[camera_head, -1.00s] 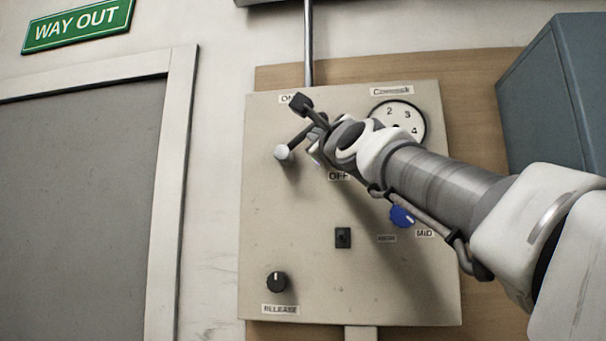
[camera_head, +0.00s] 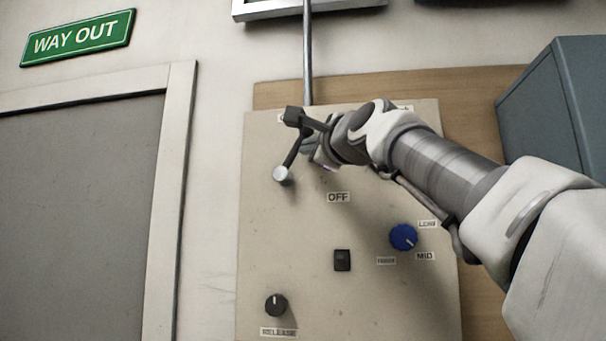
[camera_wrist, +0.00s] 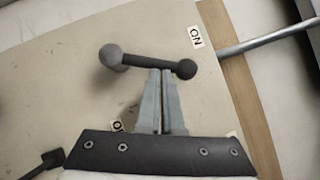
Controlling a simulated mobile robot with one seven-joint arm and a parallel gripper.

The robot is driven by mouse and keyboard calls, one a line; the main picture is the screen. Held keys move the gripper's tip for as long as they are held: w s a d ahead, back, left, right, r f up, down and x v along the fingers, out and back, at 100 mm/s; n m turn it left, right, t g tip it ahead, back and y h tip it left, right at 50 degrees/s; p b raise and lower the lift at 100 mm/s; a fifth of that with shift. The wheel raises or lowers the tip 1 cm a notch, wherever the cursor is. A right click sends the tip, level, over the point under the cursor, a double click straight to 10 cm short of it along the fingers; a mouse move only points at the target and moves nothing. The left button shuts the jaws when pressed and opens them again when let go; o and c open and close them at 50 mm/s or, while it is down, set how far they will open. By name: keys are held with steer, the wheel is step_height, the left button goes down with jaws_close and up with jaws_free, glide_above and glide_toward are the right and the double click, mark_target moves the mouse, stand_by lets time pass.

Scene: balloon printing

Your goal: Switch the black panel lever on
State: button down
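The panel lever (camera_head: 293,155) is a dark rod with a pale ball end, on the beige panel (camera_head: 270,235). In the head view it slants down and left, above and left of the OFF label (camera_head: 338,197). In the wrist view the lever (camera_wrist: 146,62) lies across the picture, with a grey ball at left and a dark one at right. The ON label (camera_wrist: 195,37) is right of it. My gripper (camera_wrist: 161,73) has its fingers together, tips at the rod's underside in the picture. Contact is unclear. In the head view my gripper (camera_head: 313,150) is partly hidden.
A blue knob (camera_head: 403,237), a black switch (camera_head: 342,260) and a black release knob (camera_head: 276,305) sit lower on the panel. A metal pipe (camera_head: 308,50) rises above it. A grey-blue box (camera_head: 555,105) stands at right.

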steer(key=r+n+g+p, duration=0.1)
steer(key=p, duration=0.1)
steer(key=a+r+n+p, duration=0.1)
steer(key=p, duration=0.1)
steer(key=shift+w+a+n+g, duration=0.1)
steer(key=shift+w+n+g, duration=0.05)
steer(key=shift+n+g, duration=0.2)
steer(key=a+n+p, duration=0.1)
steer(key=p, duration=0.1)
steer(key=shift+w+a+r+g+p, duration=0.1)
steer(key=shift+w+a+g+p, duration=0.05)
steer(key=shift+g+p, duration=0.2)
steer(key=shift+a, duration=0.1)
steer(key=r+b+v, duration=0.1)
steer(key=b+v, duration=0.3)
steer(key=v, duration=1.3)
steer(key=shift+s+f, duration=0.2)
steer(key=shift+f, duration=0.25)
